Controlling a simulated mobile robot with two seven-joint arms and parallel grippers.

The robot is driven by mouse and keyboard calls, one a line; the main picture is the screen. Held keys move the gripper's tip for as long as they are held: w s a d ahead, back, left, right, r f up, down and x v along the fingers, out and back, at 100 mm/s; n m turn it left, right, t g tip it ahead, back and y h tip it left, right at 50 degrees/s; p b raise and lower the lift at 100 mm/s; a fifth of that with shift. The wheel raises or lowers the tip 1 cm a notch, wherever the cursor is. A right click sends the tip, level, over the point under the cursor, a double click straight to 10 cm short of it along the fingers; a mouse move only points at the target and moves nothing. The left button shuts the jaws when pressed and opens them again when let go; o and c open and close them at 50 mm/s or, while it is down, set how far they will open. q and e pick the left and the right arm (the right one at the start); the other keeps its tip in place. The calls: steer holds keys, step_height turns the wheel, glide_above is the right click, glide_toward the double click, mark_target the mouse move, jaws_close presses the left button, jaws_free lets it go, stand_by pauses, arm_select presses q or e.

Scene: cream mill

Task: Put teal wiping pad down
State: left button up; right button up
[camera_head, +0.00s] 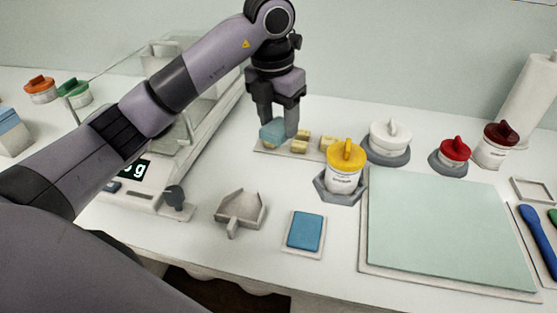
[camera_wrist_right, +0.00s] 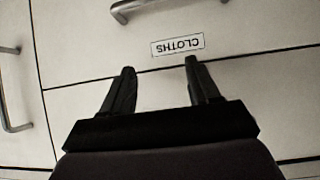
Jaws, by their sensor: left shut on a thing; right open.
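The teal wiping pad (camera_head: 272,131) is held between the fingers of my left gripper (camera_head: 279,128) in the head view. It hangs at the left end of a flat tray (camera_head: 262,147) that carries several small cream blocks (camera_head: 300,144). I cannot tell whether the pad touches the tray. A blue pad (camera_head: 305,231) lies on a small white tray near the front edge of the table. My right gripper (camera_wrist_right: 160,95) is open and empty in the right wrist view, in front of a drawer labelled CLOTHS (camera_wrist_right: 178,44).
A yellow-lidded jar (camera_head: 344,170) stands just right of the left gripper. White (camera_head: 389,138), red (camera_head: 455,152) and dark red (camera_head: 498,147) lidded containers stand behind a large pale green mat (camera_head: 440,230). A balance (camera_head: 150,180) stands at left. A grey scoop (camera_head: 240,209) lies in front.

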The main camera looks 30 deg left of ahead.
mark_target(280, 171)
arm_select(q)
step_height(280, 171, down, 10)
steer(key=shift+r+p, duration=0.1)
steer(key=shift+p, duration=0.2)
steer(key=shift+f, duration=0.25)
steer(key=o, duration=0.9)
steer(key=shift+r, duration=0.1)
steer(key=shift+o, duration=0.2)
steer(key=shift+r, duration=0.15)
steer(key=r, duration=0.4)
steer(key=s+r, duration=0.1)
steer(key=r, duration=0.7)
steer(key=shift+s+a, duration=0.1)
steer(key=shift+s, duration=0.1)
steer(key=shift+s+f, duration=0.1)
